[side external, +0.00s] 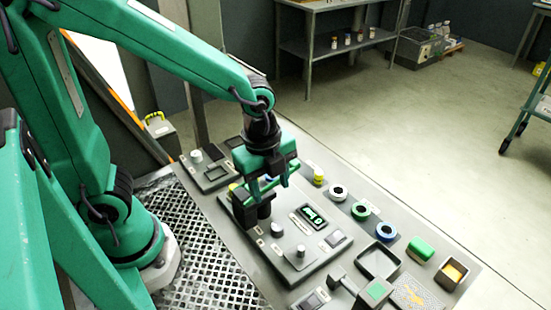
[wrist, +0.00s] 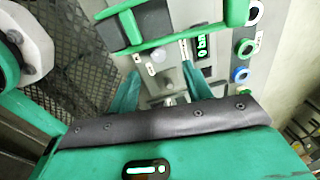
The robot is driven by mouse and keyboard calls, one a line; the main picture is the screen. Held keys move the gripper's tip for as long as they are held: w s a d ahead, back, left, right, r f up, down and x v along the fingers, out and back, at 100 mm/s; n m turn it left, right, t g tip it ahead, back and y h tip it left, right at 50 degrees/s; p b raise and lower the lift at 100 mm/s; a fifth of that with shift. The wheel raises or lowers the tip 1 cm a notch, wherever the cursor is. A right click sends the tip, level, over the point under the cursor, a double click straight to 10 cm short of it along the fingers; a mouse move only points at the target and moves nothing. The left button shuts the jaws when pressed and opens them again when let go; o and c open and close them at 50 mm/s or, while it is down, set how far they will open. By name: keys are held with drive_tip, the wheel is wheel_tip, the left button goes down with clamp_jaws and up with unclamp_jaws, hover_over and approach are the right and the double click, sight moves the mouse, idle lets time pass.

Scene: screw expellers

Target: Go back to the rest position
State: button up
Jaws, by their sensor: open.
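My gripper (side external: 268,184) hangs at the end of the green arm over the left-middle part of the grey control panel (side external: 215,212). In the wrist view its two green fingers (wrist: 160,84) stand apart with no object between them, and panel surface shows in the gap. A black block with dark cylinders (side external: 252,208) sits on the panel just below the gripper. A green bar (wrist: 150,44) crosses the upper part of the wrist view beyond the fingers. I cannot tell whether a finger touches it.
Near the gripper are a lit green display (side external: 313,216) and knobs (side external: 300,251). Coloured rings (side external: 361,210), a green block (side external: 420,248) and an open tray (side external: 378,262) lie to the right. Perforated metal (side external: 205,265) borders the panel's left. Open floor lies beyond.

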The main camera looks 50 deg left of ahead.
drive_tip(key=s+a+r+n+t, duration=0.4)
drive_tip(key=a+r+n, duration=0.6)
drive_tip(key=n, duration=0.8)
drive_tip(key=shift+s+r+n, duration=0.4)
drive_tip(key=shift+s+r, duration=0.2)
drive_tip(key=shift+s, duration=0.1)
drive_tip(key=shift+a, duration=0.1)
